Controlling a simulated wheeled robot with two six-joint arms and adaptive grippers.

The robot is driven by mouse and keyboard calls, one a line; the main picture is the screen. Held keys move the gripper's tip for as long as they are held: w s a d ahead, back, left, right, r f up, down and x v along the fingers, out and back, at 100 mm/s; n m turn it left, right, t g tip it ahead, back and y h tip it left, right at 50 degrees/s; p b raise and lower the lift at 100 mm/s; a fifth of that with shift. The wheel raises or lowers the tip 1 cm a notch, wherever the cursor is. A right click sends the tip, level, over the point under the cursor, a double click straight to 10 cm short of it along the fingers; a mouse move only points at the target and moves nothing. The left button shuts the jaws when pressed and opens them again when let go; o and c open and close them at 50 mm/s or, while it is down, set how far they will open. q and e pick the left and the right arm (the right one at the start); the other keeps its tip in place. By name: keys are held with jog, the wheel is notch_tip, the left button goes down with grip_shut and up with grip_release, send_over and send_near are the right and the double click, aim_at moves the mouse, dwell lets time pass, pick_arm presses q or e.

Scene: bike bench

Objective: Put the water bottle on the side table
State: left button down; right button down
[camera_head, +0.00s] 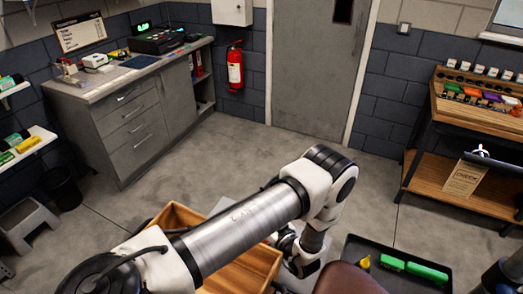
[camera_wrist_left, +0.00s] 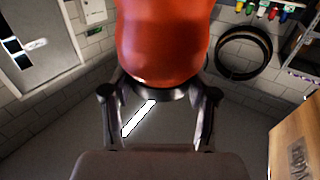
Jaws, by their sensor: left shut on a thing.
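My left gripper (camera_wrist_left: 157,97) is shut on the water bottle (camera_wrist_left: 165,45), an orange-red, rounded body between the two fingers in the left wrist view. Its top runs out of that picture. In the head view my left arm crosses the middle and the gripper (camera_head: 295,258) hangs low, partly hidden by the arm. I cannot make out the bottle there. My right gripper is not in view.
A wooden crate (camera_head: 178,217) stands under my left arm. A black tray (camera_head: 358,246) with green and yellow things lies right of the gripper. A brown rounded thing (camera_head: 345,280) is cut off below. A wooden workbench (camera_head: 470,197) stands right; the floor beyond (camera_head: 250,160) is clear.

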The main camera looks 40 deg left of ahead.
pick_arm(q)
jog(key=shift+f, duration=0.1)
jog(key=shift+c, duration=1.6)
grip_release()
jog(key=shift+d, duration=0.25)
jog(key=b+v, duration=0.3)
jog(key=v, duration=0.4)
